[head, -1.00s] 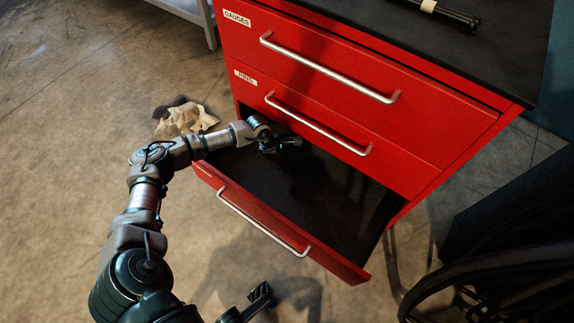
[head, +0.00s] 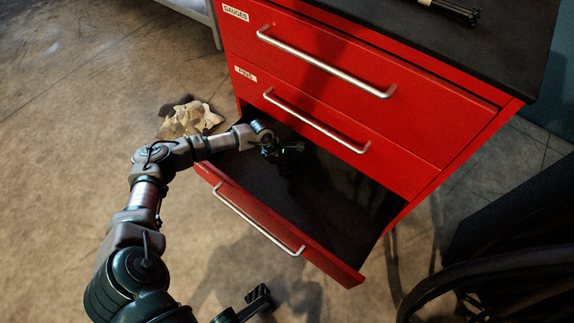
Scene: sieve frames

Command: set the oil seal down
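My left gripper (head: 292,148) is inside the open bottom drawer (head: 345,212) of the red cabinet, near the drawer's back left. Its fingers are small and dark against the dark drawer floor, so I cannot tell whether they are open or shut. I cannot make out the oil seal in or around them. My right gripper (head: 260,296) is low in the picture, in front of the drawer and outside it. Its opening is not clear.
The closed middle drawer (head: 390,155) and top drawer (head: 420,85) stand above the open one, with bar handles. Dark rods (head: 452,12) lie on the cabinet top. A crumpled tan rag (head: 190,120) lies on the floor. A dark wheel (head: 490,275) stands at the right.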

